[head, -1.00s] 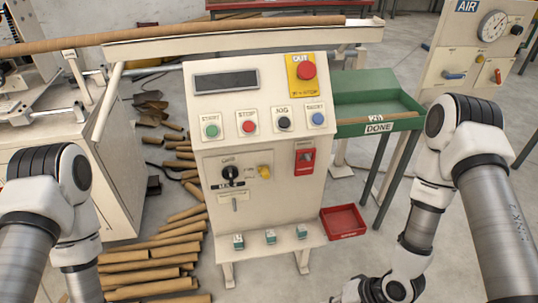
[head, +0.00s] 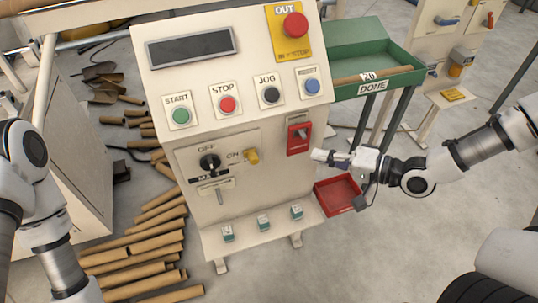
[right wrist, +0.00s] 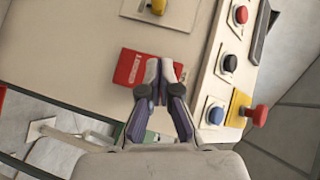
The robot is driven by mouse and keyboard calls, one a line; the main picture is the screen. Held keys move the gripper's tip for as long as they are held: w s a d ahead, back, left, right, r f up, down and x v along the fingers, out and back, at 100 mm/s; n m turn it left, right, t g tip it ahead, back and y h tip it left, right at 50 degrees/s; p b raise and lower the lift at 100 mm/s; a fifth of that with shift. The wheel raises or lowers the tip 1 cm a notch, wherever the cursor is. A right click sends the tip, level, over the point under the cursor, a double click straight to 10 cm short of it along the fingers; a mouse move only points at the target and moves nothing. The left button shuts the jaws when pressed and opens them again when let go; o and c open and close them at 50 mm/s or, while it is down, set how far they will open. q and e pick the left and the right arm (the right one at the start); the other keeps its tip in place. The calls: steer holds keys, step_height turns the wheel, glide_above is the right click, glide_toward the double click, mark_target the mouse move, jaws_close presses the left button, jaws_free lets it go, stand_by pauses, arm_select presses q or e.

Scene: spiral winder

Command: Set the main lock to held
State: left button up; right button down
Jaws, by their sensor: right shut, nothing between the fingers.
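The control panel (head: 225,125) carries a black rotary knob (head: 209,162) marked OFF and ON, with a MAIN label under it. A yellow lock-like piece (head: 251,156) sits right of the knob; it also shows at the top of the right wrist view (right wrist: 157,6). A red plate (head: 299,138) with a small lever is further right; its lettering is unreadable. My right gripper (head: 318,155) is shut and empty, just right of and below the red plate. In the right wrist view its fingertips (right wrist: 166,72) overlap the red plate (right wrist: 128,68); contact cannot be told. My left gripper is out of view.
Start, stop, jog and reset buttons (head: 312,86) run above, with a red mushroom button (head: 295,26) at the top. A green tray (head: 365,55) stands behind right. A red bin (head: 340,194) lies below my right gripper. Tubes (head: 145,255) litter the floor at left.

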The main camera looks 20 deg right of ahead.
arm_select(q)
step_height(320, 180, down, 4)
steer(key=b, duration=0.3)
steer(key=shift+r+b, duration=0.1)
steer(key=shift+b, duration=0.25)
arm_select(e)
glide_toward(256, 153)
steer(key=x, duration=0.6)
steer(key=shift+f, duration=0.1)
